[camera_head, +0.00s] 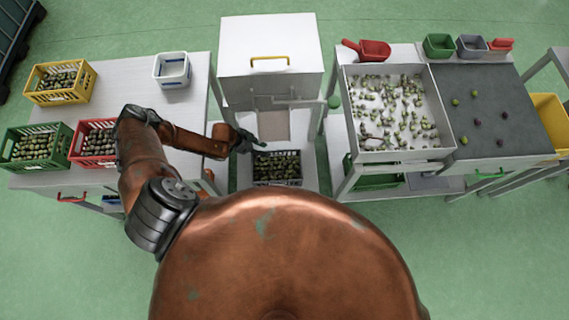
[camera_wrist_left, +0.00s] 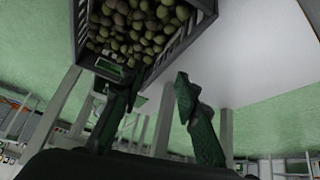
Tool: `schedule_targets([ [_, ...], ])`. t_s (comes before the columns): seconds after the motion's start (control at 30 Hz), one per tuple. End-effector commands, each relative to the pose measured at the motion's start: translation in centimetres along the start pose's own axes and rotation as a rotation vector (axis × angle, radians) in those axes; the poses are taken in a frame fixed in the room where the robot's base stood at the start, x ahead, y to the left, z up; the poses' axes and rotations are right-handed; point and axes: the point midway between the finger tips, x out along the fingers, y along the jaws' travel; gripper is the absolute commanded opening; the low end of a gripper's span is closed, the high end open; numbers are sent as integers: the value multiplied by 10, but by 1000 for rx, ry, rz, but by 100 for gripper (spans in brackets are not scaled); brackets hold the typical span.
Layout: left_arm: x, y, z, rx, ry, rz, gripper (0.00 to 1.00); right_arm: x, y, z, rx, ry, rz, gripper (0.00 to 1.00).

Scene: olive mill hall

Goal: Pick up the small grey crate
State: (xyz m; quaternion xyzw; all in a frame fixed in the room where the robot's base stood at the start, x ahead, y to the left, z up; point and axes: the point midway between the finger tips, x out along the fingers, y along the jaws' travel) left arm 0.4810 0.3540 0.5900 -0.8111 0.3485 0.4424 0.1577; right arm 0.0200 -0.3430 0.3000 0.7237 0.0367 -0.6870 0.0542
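A small dark grey crate (camera_head: 278,183) full of olives stands on the low shelf in front of the white machine in the head view. In the left wrist view the slatted grey crate (camera_wrist_left: 174,52) shows at the top, with a handle opening on its near end. My left gripper (camera_head: 248,143) is above and just left of the crate's back left corner. In the left wrist view its two fingers (camera_wrist_left: 153,88) are spread apart with nothing between them. One fingertip overlaps the crate's near end; I cannot tell whether it touches. My right gripper is not in view.
The white machine (camera_head: 270,45) with a yellow handle stands behind the crate. A left table (camera_head: 140,90) holds yellow, green and red crates of olives and a white tub (camera_head: 172,69). A right table carries a sorting tray (camera_head: 398,155) and a small grey bin (camera_head: 471,46).

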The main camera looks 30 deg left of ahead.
Motion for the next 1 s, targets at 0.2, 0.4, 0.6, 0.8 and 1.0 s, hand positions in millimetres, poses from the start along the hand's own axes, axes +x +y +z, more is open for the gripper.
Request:
schedule_targets([
  [0.2, 19, -8, 10, 65, -27, -22, 30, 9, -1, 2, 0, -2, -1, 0],
  [0.4, 40, -10, 8, 65, -25, -22, 30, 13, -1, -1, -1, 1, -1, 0],
  [0.6, 70, -14, 7, 64, -25, -20, 30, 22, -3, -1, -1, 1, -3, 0],
  [0.8, 85, -15, 8, 64, -25, -21, 30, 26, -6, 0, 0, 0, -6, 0],
  [1.0, 84, -15, 7, 63, -25, -21, 30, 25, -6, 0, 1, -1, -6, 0],
])
